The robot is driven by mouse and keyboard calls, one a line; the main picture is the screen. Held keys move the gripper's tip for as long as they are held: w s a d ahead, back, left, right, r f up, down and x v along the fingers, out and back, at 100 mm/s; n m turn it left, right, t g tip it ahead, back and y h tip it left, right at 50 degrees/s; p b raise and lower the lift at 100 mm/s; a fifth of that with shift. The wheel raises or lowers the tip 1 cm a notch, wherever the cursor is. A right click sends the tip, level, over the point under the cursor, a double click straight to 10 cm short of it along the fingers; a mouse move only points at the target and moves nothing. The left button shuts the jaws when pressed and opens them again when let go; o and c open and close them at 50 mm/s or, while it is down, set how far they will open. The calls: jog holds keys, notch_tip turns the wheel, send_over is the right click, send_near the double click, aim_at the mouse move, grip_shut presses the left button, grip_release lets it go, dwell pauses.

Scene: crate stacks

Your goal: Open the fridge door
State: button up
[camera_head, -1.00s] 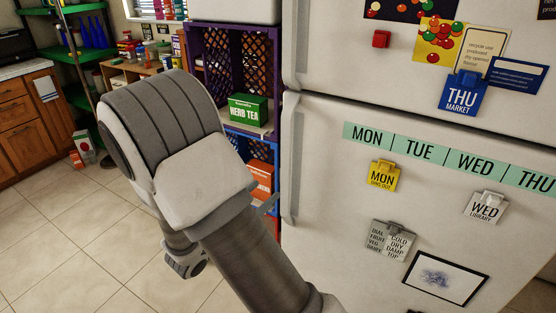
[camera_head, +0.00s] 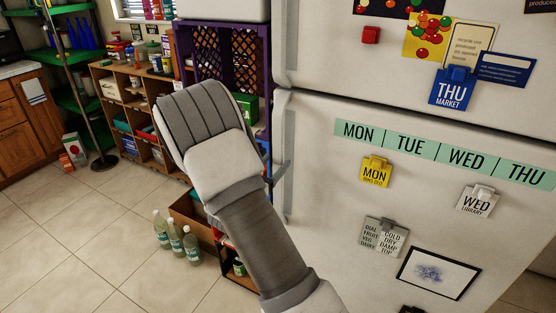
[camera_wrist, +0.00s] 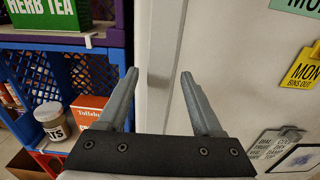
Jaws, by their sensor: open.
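The white fridge has an upper door (camera_head: 330,55) and a larger lower door (camera_head: 330,200), both shut. A white vertical handle (camera_head: 284,130) runs down the left edge of the lower door. My gripper is mostly hidden behind my arm in the head view; a grey finger shows beside the handle. In the wrist view my gripper (camera_wrist: 158,74) is open, its two fingers pointing at the fridge's left edge. The pale handle strip (camera_wrist: 163,45) lies between and beyond the fingertips. I cannot tell whether they touch it.
Purple (camera_head: 188,60) and blue (camera_wrist: 68,75) crates with boxes and a jar stand close left of the fridge. Several bottles (camera_head: 175,240) stand on the floor at left. Magnets and notes hang on the doors.

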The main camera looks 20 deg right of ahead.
jog(key=shift+x, duration=1.3)
grip_shut()
dwell(0.5)
